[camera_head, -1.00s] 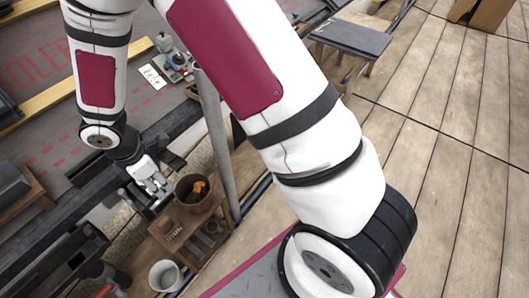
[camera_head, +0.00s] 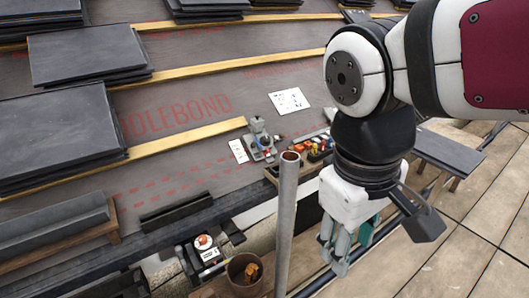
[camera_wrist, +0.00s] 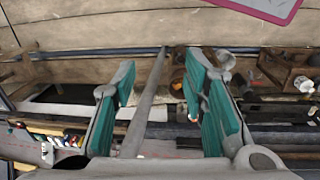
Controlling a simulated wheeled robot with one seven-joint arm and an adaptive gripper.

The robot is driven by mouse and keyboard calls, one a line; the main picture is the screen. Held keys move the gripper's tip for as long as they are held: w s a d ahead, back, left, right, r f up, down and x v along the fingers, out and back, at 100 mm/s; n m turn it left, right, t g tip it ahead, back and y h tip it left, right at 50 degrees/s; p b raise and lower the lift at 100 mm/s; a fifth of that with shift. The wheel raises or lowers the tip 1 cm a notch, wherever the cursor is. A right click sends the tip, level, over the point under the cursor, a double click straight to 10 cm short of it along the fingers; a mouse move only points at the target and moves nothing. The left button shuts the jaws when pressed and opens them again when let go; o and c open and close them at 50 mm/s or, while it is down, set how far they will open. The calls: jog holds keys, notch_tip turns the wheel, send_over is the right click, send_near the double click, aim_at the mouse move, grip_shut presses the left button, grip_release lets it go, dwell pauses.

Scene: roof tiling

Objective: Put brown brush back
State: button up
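My gripper (camera_head: 345,250) hangs fingers down on the right of the head view, beyond the grey upright pole (camera_head: 287,220). In the wrist view its two teal-padded fingers (camera_wrist: 160,85) stand well apart with nothing held between them. The pole runs across the gap behind them. I cannot pick out a brown brush for certain in either view. A brown bucket (camera_head: 245,270) with an orange item inside stands at the bottom, left of the pole and apart from my gripper.
A tool tray (camera_head: 310,152) with coloured handles lies behind the pole. A grey device (camera_head: 262,142) and white sheets (camera_head: 289,100) lie on the roof. Stacked slates (camera_head: 55,135) fill the left. Plank floor (camera_head: 470,245) on the right looks clear.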

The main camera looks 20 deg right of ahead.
jog(key=s+a+m+y, duration=0.1)
jog(key=s+m, duration=0.1)
jog(key=s, duration=0.4)
jog(key=shift+s+r+y, duration=0.15)
jog(key=shift+s+y, duration=0.1)
jog(key=shift+y, duration=0.05)
jog(key=shift+a, duration=0.1)
